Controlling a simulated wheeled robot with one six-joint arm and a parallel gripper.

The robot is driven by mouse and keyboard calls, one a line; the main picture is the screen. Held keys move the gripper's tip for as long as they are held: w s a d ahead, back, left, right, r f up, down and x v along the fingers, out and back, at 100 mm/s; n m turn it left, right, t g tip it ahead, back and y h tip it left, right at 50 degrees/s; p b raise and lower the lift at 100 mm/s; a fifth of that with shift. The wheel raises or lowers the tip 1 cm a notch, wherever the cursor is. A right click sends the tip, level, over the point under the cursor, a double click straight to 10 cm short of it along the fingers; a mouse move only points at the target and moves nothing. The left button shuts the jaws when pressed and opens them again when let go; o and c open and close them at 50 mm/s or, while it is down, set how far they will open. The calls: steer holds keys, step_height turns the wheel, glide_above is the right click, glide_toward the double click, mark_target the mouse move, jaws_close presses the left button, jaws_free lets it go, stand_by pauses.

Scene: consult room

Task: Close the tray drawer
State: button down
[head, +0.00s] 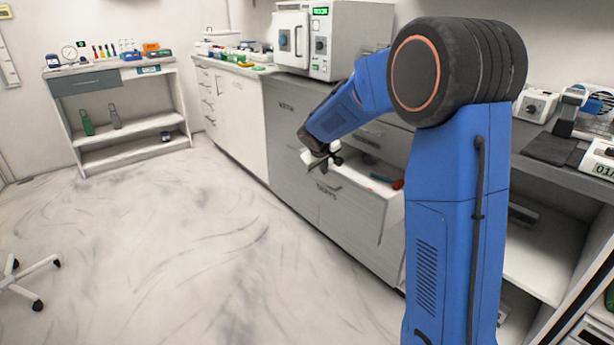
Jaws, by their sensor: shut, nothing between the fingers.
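The tray drawer (345,204) is pulled out from the grey cabinet run, right of the picture's middle. It is light grey with a dark label and handle on its front. Inside it I see a red item (381,179) and a darker thing beside it, partly hidden by my arm. My gripper (327,163) is small in the view, at the drawer's front left top edge. It is shut and holds nothing. I cannot tell whether it touches the drawer. My blue arm hides the drawer's right end and part of the cabinet behind.
The grey cabinet (288,130) stands left of the drawer, with an autoclave-like white machine (318,40) on top. A side table (128,122) with bottles stands at the back left. A wheeled chair base (30,275) is at the left. The marbled floor before the drawer is clear.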

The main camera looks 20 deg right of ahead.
steer(key=w+d, duration=0.3)
steer(key=d, duration=0.4)
steer(key=w+d, duration=0.3)
steer(key=d, duration=0.5)
steer(key=shift+w+d, duration=0.15)
steer(key=shift+d, duration=0.1)
